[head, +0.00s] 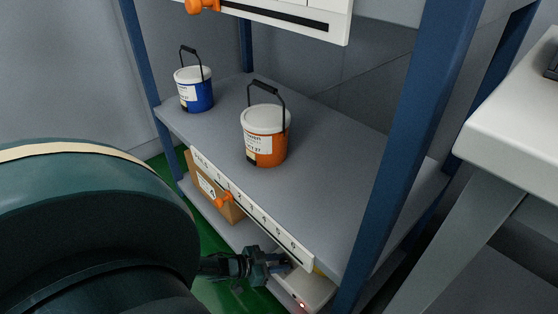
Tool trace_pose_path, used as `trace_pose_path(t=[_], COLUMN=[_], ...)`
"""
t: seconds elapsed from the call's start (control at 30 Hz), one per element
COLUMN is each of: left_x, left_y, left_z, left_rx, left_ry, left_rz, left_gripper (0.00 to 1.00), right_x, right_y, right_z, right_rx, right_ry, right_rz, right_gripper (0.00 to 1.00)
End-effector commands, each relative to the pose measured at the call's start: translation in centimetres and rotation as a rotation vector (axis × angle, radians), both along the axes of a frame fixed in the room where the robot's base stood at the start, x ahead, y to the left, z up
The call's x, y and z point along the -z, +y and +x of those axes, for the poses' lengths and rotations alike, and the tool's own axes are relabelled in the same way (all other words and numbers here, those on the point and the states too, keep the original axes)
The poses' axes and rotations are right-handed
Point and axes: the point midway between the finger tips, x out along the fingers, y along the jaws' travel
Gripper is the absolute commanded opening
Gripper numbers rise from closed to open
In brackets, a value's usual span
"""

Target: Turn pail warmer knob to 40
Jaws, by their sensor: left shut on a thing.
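A low white box with a small red light, which looks like the pail warmer (313,292), sits on the lower shelf at the bottom centre, partly cut by the shelf above. My left gripper (284,263) reaches in from the left, at the box's near left side, under the numbered rail. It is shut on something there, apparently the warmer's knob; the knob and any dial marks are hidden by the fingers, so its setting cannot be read. My right gripper is out of view.
The middle shelf (340,155) holds an orange pail (264,150) and a blue pail (196,98). A white numbered rail (262,220) with an orange slider (224,198) runs along its front edge. A cardboard box (228,210) sits below. A blue post (398,150) and white table (515,110) stand right.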

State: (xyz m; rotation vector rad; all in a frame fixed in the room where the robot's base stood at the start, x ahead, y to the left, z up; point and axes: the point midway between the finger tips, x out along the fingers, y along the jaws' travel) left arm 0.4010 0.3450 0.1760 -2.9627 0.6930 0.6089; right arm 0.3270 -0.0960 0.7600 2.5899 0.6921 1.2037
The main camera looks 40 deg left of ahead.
Motion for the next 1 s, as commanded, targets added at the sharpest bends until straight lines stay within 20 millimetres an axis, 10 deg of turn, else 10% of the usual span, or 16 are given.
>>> trace_pose_path(t=[0.7,0.73,1.0], left_x=[0.09,0.08,0.04], left_y=[0.05,0.05,0.05], left_z=[0.07,0.07,0.07], left_rx=[0.071,0.071,0.071], left_ry=[0.001,0.001,0.000], left_rz=[-0.001,-0.001,-0.001], left_gripper=[0.03,0.27,0.47], right_x=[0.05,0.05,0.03], right_y=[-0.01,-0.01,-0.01], right_z=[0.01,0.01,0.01], right_rx=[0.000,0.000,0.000], right_ry=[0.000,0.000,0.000], right_rz=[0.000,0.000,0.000], right_gripper=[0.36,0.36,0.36])
